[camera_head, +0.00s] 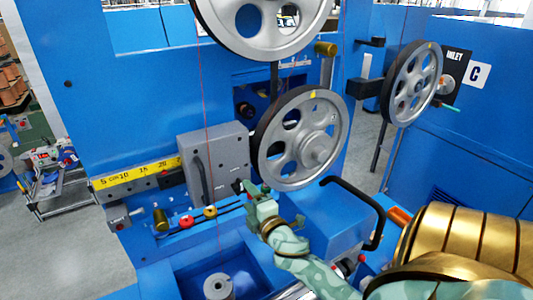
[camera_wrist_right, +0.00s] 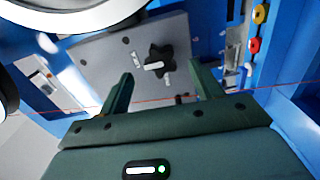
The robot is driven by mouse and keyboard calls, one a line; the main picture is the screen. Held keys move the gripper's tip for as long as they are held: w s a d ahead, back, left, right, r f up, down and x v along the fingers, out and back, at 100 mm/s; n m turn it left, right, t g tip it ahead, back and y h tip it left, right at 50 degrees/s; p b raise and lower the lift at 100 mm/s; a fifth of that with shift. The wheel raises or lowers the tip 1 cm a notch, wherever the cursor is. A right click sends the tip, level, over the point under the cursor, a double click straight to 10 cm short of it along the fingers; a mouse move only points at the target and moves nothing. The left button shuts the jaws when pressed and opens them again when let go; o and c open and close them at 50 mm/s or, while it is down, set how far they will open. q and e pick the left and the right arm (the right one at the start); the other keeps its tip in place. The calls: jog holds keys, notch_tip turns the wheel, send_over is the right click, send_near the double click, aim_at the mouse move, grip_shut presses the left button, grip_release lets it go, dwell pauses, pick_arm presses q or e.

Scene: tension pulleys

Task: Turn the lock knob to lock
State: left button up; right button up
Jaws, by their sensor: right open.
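The lock knob (camera_wrist_right: 158,62) is a black star-shaped knob with a white pointer mark, mounted on a grey plate (camera_wrist_right: 110,62) in the right wrist view. In the head view the knob (camera_head: 238,187) shows as a small dark shape at the lower right of the grey box (camera_head: 200,150), partly hidden by my gripper. My right gripper (camera_wrist_right: 161,82) is open, its two dark green fingers apart and pointing toward the knob, with nothing between them. It also shows in the head view (camera_head: 254,188). My left gripper is not in view.
Large grey pulleys (camera_head: 303,140) hang close above and to the right of my right gripper. A black curved handle (camera_head: 372,205) stands to its right. A thin red wire (camera_head: 207,100) runs down past the grey box. Yellow and red knobs (camera_head: 210,212) lie lower left.

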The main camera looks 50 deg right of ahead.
jog(key=b+v, duration=0.1)
jog(key=v, duration=1)
